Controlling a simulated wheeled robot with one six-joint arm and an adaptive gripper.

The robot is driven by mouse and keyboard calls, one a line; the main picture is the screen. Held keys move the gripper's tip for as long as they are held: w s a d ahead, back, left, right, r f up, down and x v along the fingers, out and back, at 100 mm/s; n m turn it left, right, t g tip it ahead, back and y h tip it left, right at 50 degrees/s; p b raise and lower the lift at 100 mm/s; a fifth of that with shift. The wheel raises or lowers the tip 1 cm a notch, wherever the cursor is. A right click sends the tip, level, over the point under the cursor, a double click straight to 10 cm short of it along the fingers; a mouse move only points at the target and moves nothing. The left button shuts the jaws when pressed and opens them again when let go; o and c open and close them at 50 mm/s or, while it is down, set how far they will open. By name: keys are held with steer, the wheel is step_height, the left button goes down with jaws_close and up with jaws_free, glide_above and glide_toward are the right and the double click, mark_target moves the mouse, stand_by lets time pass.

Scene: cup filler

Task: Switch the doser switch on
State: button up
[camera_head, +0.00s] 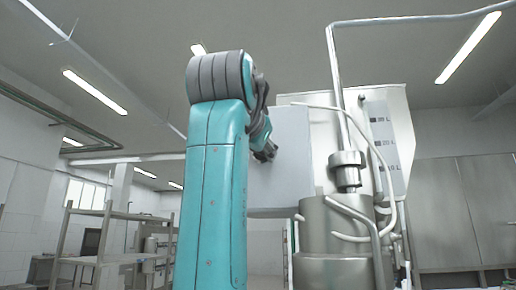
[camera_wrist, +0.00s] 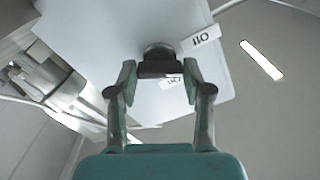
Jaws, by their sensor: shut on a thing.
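In the head view my gripper (camera_head: 266,153) is at the face of the grey box panel (camera_head: 285,180); the switch is hidden there.
A steel vessel with pipes (camera_head: 333,240) stands right of the panel, with a level scale (camera_head: 383,140) behind it. A steel rack (camera_head: 100,235) stands far left. Metal cabinets (camera_head: 465,210) line the right wall. Pipes also show left in the wrist view (camera_wrist: 50,85).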

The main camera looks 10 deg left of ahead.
steer(key=m, duration=1.2)
steer(key=shift+f+m, duration=0.1)
steer(key=shift+m, duration=0.2)
stand_by(0.4)
steer(key=o, duration=1.2)
steer(key=shift+c, duration=0.2)
steer(key=s, duration=1.2)
steer(key=shift+a, duration=0.2)
